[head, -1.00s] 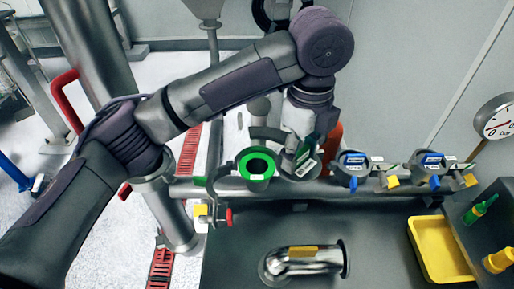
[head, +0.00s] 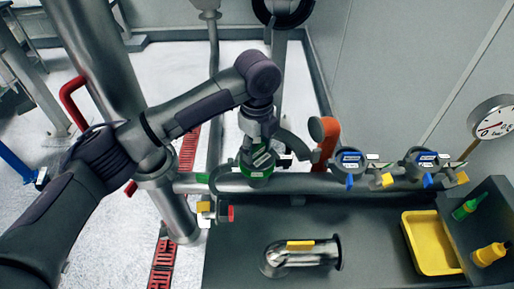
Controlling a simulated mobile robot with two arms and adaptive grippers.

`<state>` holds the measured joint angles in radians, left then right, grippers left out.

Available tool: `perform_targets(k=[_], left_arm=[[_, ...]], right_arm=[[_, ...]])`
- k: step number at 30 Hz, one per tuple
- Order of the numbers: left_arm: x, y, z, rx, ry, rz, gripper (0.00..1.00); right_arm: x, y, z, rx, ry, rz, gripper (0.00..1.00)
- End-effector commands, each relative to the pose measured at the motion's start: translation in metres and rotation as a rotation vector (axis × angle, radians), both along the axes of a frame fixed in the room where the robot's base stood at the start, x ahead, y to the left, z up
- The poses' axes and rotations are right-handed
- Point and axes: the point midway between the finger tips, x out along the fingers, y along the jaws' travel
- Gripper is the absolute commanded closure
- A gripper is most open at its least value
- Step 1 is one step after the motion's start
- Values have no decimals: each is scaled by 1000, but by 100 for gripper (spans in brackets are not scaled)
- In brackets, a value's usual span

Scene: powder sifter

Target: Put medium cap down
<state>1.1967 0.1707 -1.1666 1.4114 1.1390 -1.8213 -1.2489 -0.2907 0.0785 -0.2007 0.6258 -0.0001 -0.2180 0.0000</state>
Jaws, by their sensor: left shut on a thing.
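My left gripper (head: 258,140) comes down from above and is shut on the medium cap (head: 262,159), a grey cap with a white label. The cap is over the green-ringed port (head: 257,174) on the horizontal pipe. The port's opening is hidden behind the cap and gripper. I cannot tell whether the cap is seated in the ring or just above it. My right gripper is not in view.
Two grey caps with blue labels, the nearer (head: 350,160) and the farther (head: 423,159), sit along the pipe to the right. An orange part (head: 323,140) stands close by. A yellow tray (head: 429,244) and a bent metal pipe (head: 300,257) are on the dark table (head: 375,215).

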Motion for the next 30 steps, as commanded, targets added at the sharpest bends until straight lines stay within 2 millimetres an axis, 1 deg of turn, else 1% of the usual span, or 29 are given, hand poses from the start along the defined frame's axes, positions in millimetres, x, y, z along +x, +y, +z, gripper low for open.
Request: perform_targets(k=[1,5,12,20,21,23,24,25,30], left_arm=[[0,0,-4,0,1,1,91],[0,0,-15,-1,-1,0,91],[0,0,-17,-1,-1,1,91],[0,0,-24,0,-1,1,91],[0,0,-24,0,-1,1,44],[0,0,-24,0,-1,1,34],[0,0,-24,0,-1,1,27],[0,0,-24,0,-1,1,23],[0,0,-24,0,-1,1,23]], right_arm=[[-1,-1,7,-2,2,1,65],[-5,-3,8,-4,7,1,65],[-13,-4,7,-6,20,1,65],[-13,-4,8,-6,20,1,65],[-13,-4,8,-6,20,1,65],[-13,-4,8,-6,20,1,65],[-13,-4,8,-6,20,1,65],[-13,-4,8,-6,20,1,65],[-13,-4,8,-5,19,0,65]])
